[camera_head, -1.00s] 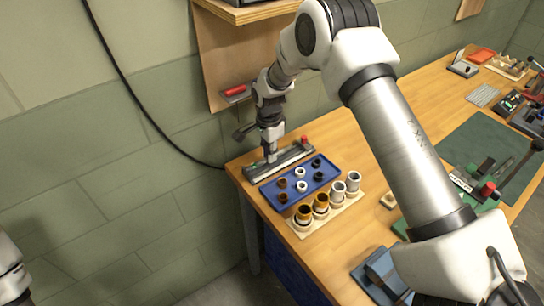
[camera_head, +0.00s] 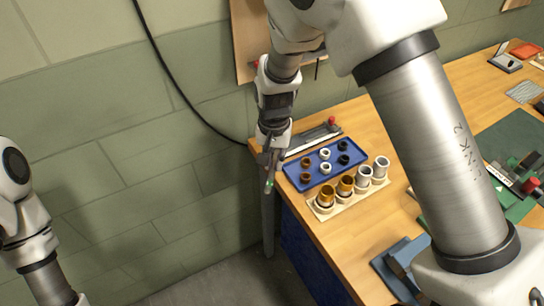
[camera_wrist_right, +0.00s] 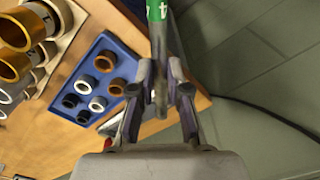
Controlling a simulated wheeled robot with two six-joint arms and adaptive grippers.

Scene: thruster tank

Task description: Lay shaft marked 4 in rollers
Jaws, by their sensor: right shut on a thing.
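My right gripper (camera_head: 270,158) is shut on a thin grey shaft and holds it off the bench's left end. In the right wrist view, the gripper (camera_wrist_right: 160,92) grips the shaft (camera_wrist_right: 158,45), which has a green band with a white 4. I cannot clearly make out the rollers; a fixture with a red knob (camera_head: 531,186) stands on the green mat at the right, partly cut off. Only my left arm shows at lower left; its gripper is out of frame.
A grey rail (camera_head: 320,135) with a red knob lies at the back left of the bench. A blue tray (camera_head: 310,181) holds several rings. A wooden block (camera_head: 350,205) holds brown and grey sleeves. A blue fixture (camera_head: 392,270) sits at the front edge.

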